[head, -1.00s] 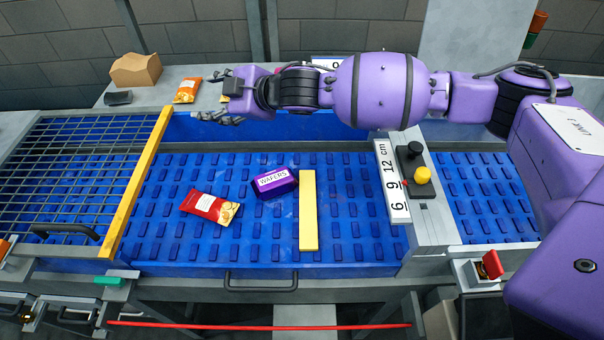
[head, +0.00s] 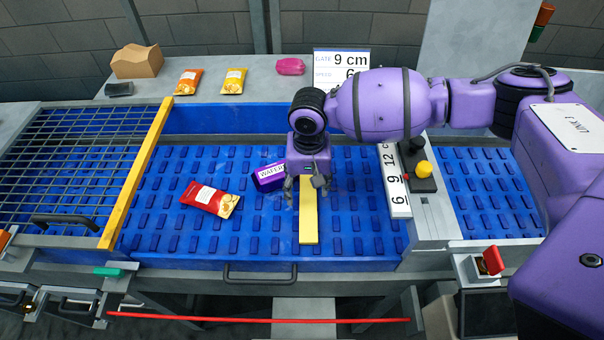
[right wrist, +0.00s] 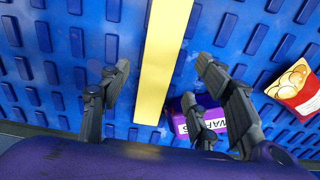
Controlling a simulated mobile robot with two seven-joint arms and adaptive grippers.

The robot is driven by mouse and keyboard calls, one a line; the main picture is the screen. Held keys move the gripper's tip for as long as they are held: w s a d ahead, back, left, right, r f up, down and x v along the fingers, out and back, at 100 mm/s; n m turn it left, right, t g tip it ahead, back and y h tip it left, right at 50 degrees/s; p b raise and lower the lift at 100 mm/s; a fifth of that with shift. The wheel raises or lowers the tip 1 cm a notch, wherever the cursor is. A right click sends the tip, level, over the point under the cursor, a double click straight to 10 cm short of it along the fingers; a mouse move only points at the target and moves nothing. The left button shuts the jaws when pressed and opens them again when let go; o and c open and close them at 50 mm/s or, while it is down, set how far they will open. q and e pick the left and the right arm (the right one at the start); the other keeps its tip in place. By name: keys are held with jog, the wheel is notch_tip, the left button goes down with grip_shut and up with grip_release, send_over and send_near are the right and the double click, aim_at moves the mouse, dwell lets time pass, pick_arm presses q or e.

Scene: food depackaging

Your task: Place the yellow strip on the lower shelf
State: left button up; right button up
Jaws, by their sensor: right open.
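A flat yellow strip (head: 308,222) lies lengthwise on the blue ribbed belt; it also shows in the right wrist view (right wrist: 165,50). My right gripper (head: 306,190) is open and empty, pointing down over the strip's far part. In the right wrist view my right gripper's fingers (right wrist: 161,75) are spread on both sides of the strip, apart from it. The arm hides the strip's far end in the head view. I cannot clearly make out a lower shelf; a grey panel (head: 305,310) shows below the front edge. My left gripper is out of view.
A purple wafers pack (head: 269,177) lies close left of the strip, near the fingers. A red snack packet (head: 210,199) lies further left. A yellow bar (head: 138,175) borders the wire grid (head: 70,165). A switch panel (head: 424,178) stands right. The front right belt is clear.

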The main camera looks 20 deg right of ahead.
aim_at(308, 199)
notch_tip(308, 199, down, 4)
jog(key=shift+d+r, duration=0.1)
jog(key=shift+r, duration=0.1)
jog(key=shift+s, duration=0.1)
jog(key=shift+r, duration=0.1)
grip_shut()
